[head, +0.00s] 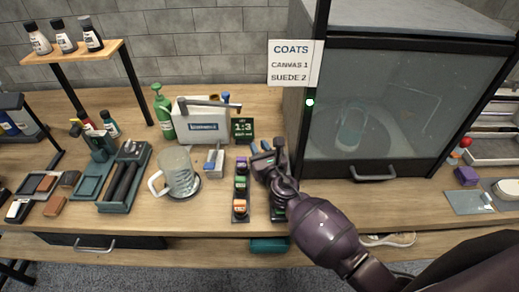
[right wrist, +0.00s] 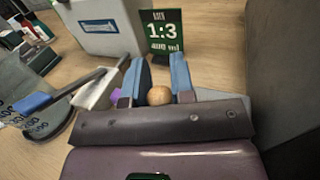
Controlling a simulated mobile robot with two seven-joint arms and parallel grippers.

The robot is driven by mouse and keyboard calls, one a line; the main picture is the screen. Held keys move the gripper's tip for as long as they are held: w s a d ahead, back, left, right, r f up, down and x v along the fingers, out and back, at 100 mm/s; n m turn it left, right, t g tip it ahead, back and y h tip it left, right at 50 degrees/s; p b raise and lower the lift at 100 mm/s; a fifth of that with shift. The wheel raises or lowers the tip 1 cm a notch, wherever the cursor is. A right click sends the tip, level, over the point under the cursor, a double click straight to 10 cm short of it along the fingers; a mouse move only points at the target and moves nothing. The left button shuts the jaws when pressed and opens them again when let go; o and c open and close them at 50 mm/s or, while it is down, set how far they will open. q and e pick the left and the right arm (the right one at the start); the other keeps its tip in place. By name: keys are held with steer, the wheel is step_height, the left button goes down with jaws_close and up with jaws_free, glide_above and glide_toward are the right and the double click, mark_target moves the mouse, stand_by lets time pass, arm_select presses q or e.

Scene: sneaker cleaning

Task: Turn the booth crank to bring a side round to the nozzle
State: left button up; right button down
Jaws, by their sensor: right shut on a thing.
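The booth (head: 400,100) stands at the right with its clouded front panel down. Behind the panel a pale shoe-like shape (head: 350,132) shows dimly; which side faces the nozzle I cannot tell, and I cannot make out the nozzle. My right gripper (head: 262,151) is beside the booth's left wall, low over the table. In the right wrist view its two blue fingers stand either side of a round wooden knob (right wrist: 159,96), the crank's handle, and are shut on it. The rest of the crank is hidden by my gripper. My left gripper is not in view.
A coats sign (head: 295,63) hangs at the booth's left edge. A rack of small coloured pots (head: 240,190) stands close left of my right gripper. A glass jug (head: 178,172), a white machine (head: 203,120) and a 1:3 sign (head: 242,128) stand further left.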

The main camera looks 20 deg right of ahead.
steer(key=shift+w+d+m+h, duration=0.15)
steer(key=shift+w+m+h, duration=0.15)
steer(key=shift+m+h, duration=0.55)
steer(key=shift+w+d+m+h, duration=0.15)
steer(key=shift+w+m+h, duration=0.15)
steer(key=shift+h, duration=0.95)
steer(key=shift+s, duration=0.1)
steer(key=c, duration=1)
jaws_free()
steer(key=s, duration=0.3)
steer(key=s+a, duration=0.1)
steer(key=s, duration=0.6)
steer(key=shift+s+a, duration=0.25)
steer(key=shift+s, duration=0.1)
steer(key=shift+s, duration=0.1)
